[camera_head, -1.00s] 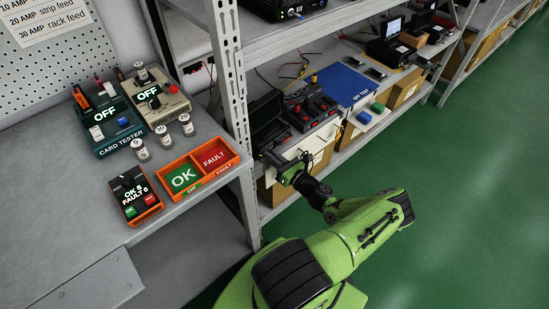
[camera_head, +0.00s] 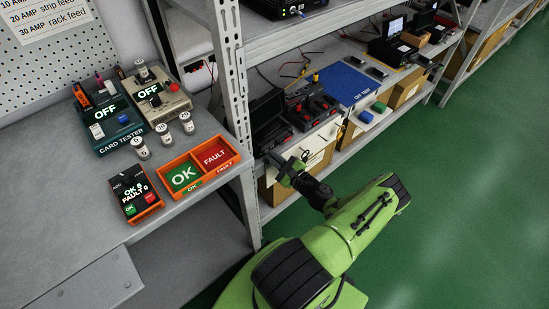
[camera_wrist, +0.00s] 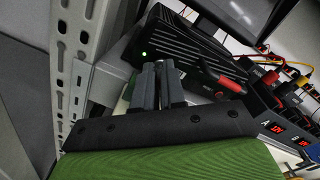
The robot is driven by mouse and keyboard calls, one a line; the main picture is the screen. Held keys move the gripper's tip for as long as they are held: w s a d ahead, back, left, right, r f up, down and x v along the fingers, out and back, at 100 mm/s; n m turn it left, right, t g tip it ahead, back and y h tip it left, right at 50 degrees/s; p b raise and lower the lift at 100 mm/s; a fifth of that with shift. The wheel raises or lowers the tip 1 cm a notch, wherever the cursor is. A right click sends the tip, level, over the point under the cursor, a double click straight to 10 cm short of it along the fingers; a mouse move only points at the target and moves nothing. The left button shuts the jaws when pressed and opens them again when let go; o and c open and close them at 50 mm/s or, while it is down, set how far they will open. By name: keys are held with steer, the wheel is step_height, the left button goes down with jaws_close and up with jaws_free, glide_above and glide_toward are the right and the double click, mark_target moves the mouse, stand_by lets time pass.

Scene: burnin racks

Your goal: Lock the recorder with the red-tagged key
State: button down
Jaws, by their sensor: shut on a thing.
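My gripper (camera_head: 281,164) is in front of the lower rack shelf, low beside the rack post. In the wrist view its two dark fingers (camera_wrist: 157,84) are close together, pointing at a black ribbed box (camera_wrist: 184,48) with a lit green light. This box may be the recorder; no label on it is readable. In the head view a black unit with a raised lid (camera_head: 267,112) stands on the shelf just beyond the gripper. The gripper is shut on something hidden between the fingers. I cannot make out a red-tagged key in either view.
The rack post (camera_head: 231,75) stands close left of the gripper. Red-and-black test gear (camera_head: 309,105) and a blue mat (camera_head: 346,84) lie to the right on the shelf. The left bench holds a card tester (camera_head: 120,135) and an orange OK/FAULT tray (camera_head: 208,183). Green floor is clear at right.

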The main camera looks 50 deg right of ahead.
steer(key=shift+f+n, duration=0.1)
steer(key=shift+n, duration=0.5)
steer(key=c, duration=1.6)
jaws_free()
steer(key=shift+s, duration=0.15)
steer(key=s+a, duration=0.1)
steer(key=s, duration=0.4)
steer(key=s+p, duration=0.1)
steer(key=s, duration=0.4)
steer(key=s+a+p, duration=0.1)
steer(key=s, duration=0.4)
steer(key=shift+s+a, duration=0.2)
steer(key=shift+a, duration=0.1)
steer(key=shift+s, duration=0.1)
